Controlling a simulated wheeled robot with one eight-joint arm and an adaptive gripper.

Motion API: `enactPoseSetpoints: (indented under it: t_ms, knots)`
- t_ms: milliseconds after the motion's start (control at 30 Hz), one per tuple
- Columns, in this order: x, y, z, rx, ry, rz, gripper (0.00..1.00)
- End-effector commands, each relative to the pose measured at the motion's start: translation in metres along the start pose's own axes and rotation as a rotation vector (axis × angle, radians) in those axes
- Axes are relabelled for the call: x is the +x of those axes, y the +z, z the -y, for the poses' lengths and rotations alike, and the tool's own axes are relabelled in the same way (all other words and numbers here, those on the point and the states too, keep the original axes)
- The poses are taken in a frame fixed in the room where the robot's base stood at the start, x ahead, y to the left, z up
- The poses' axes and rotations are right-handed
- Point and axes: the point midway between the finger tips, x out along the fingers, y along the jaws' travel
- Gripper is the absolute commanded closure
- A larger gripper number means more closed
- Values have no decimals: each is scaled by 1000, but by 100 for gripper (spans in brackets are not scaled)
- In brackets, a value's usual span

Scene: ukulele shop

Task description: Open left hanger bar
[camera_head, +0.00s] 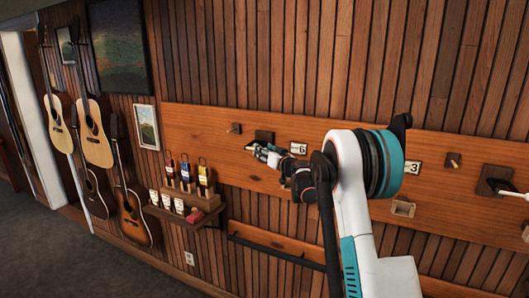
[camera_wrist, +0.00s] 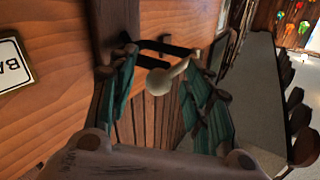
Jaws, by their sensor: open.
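The left hanger has a dark wooden block (camera_head: 264,136) on the orange wall board, with a pale bar (camera_head: 250,147) at its front. In the wrist view the cream, round-ended bar (camera_wrist: 160,80) shows between the two teal fingers of my gripper (camera_wrist: 162,58). My gripper (camera_head: 266,153) is at the left hanger, and its fingers are open, one on each side of the bar. I cannot tell whether either finger touches it. My gripper partly hides the hanger in the head view.
Another hanger (camera_head: 495,182) with a white bar is at the far right. Wooden pegs and small number plates are on the board (camera_head: 340,130). A shelf with bottles (camera_head: 187,209) is below left. Guitars (camera_head: 92,132) hang farther left. Grey floor (camera_head: 50,260) is clear at lower left.

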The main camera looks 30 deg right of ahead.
Motion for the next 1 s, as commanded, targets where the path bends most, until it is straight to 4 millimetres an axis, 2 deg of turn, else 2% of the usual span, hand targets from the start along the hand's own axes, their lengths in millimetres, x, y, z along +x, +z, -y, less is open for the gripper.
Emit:
enactPoseSetpoints:
  t_ms: [267,467,767,1000]
  knots:
    - [1,0,0,0,0,0,54]
    - [1,0,0,0,1,0,100]
    - [0,0,1,0,22,-4,100]
    - [-5,2,11,0,125,-24,100]
